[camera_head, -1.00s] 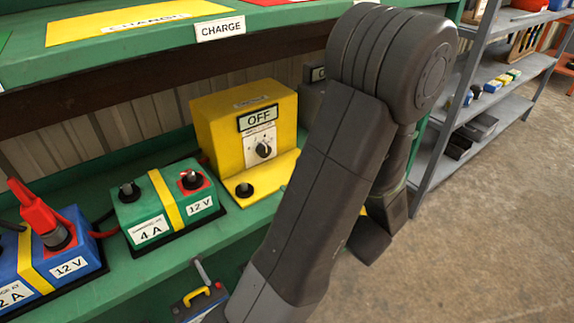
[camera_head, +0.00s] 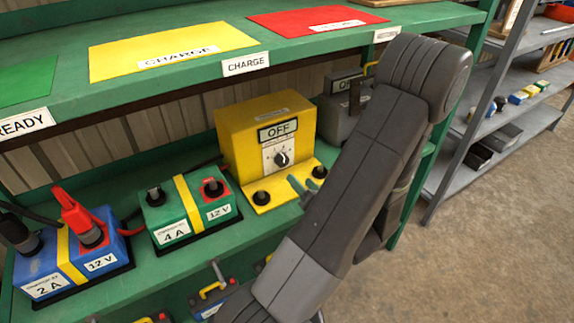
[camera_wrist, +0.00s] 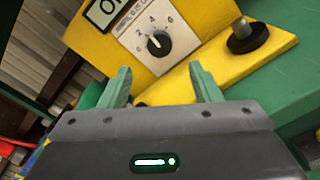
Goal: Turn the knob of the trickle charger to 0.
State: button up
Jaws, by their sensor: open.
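The yellow charger (camera_head: 240,137) stands on the green bench, its display reading OFF. Its round black knob (camera_head: 282,159) sits on a white dial on the front face. In the wrist view the knob (camera_wrist: 158,43) shows close, with the marks 2, 4 and 6 around it; I cannot read for certain which mark it points to. My gripper (camera_wrist: 165,84) has two green fingers spread apart with nothing between them. The fingers are below the dial in the wrist view. In the head view they show low in front of the charger, apart from the knob.
Two black posts stand on the yellow base, the left one (camera_head: 262,198) near my fingers. A green 12 V battery (camera_head: 157,213) and a blue one (camera_head: 45,268) with a red clamp are to the left. A grey unit (camera_head: 338,118) stands behind my arm. A shelf overhangs the bench.

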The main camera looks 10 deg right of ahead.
aim_at(284, 162)
jog(key=x, duration=0.9)
jog(key=shift+c, duration=0.3)
jog(key=c, duration=0.9)
